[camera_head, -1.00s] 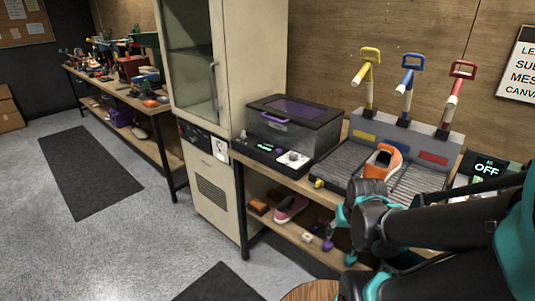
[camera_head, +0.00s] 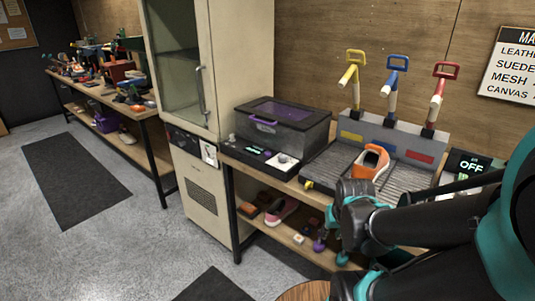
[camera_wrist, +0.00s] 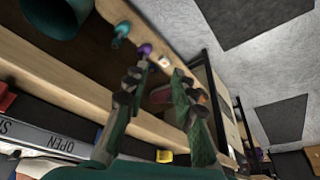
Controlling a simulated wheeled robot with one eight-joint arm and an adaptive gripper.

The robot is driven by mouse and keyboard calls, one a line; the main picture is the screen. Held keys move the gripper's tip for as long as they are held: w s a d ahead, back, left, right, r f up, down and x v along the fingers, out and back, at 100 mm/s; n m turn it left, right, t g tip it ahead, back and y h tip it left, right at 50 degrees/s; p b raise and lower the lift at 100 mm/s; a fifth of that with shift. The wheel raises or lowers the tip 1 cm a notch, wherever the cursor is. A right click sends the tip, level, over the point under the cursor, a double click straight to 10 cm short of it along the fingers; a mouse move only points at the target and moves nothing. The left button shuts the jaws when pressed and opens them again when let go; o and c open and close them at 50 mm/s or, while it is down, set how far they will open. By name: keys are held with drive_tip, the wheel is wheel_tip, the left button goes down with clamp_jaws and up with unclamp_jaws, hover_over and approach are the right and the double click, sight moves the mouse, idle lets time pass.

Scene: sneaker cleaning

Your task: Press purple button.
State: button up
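The black box (camera_head: 300,133) with a purple-tinted lid stands on the workbench. A black control strip (camera_head: 240,150) runs along its front with a small lit display, a white knob-like part (camera_head: 283,161) and a tiny purple spot (camera_head: 268,154), which may be the purple button; it is too small to be sure. My gripper (camera_head: 335,222) is in front of the bench, low and to the right of that strip, apart from it. In the wrist view my gripper (camera_wrist: 160,105) has its two fingers spread with nothing held between them. The strip is not clearly seen there.
An orange sneaker (camera_head: 371,161) lies on the grey grated station below yellow, blue and red handles. A dark panel reading OFF (camera_head: 471,167) is at right. The lower shelf holds a pink shoe (camera_head: 281,210) and a purple-topped item (camera_head: 319,245). A tall cabinet (camera_head: 206,65) stands left.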

clamp_jaws()
idle(1.1)
